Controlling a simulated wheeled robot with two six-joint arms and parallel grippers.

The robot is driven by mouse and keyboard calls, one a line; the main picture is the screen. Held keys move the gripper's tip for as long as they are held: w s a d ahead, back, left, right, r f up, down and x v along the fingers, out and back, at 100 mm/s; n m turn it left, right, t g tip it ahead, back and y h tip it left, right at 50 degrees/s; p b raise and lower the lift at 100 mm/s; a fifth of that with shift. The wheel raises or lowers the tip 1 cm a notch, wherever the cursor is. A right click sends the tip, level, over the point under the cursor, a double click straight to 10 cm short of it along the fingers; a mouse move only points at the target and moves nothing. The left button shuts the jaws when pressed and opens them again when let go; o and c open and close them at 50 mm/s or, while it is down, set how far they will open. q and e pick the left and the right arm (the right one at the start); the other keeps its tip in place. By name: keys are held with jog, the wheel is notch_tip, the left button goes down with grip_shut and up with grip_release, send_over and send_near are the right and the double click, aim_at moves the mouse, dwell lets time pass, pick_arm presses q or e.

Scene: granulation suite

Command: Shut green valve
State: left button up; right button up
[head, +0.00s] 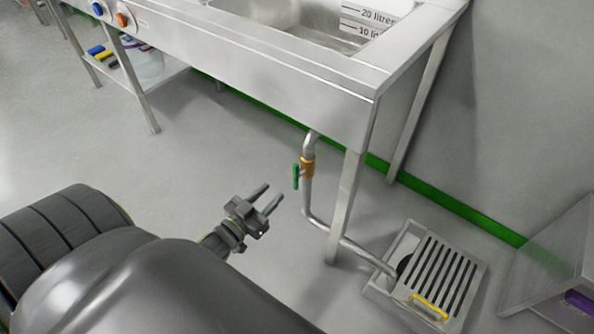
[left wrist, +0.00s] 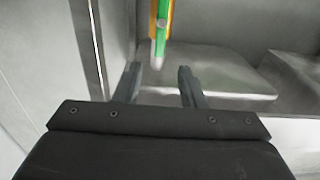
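The green valve handle (head: 296,176) sits on an orange valve body (head: 308,167) on the drain pipe under the sink. The handle hangs straight down, in line with the vertical pipe. My left gripper (head: 266,197) is open and empty, a short way to the left of the handle, with its fingers pointing toward the pipe. In the left wrist view the green handle (left wrist: 161,42) shows ahead, between and beyond the two open fingertips (left wrist: 159,72), apart from them. My right gripper is not in view.
The steel sink (head: 300,25) stands above, with a table leg (head: 346,205) just right of the pipe. The pipe (head: 335,238) bends down to a slotted floor drain (head: 440,275) with a yellow handle. Open floor lies to the left.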

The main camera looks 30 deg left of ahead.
aim_at(294, 171)
pick_arm(q)
jog(key=w, duration=0.7)
jog(key=w+d+b, duration=0.1)
jog(key=w, duration=0.3)
jog(key=shift+w, duration=0.2)
jog(key=shift+c, duration=0.3)
grip_shut()
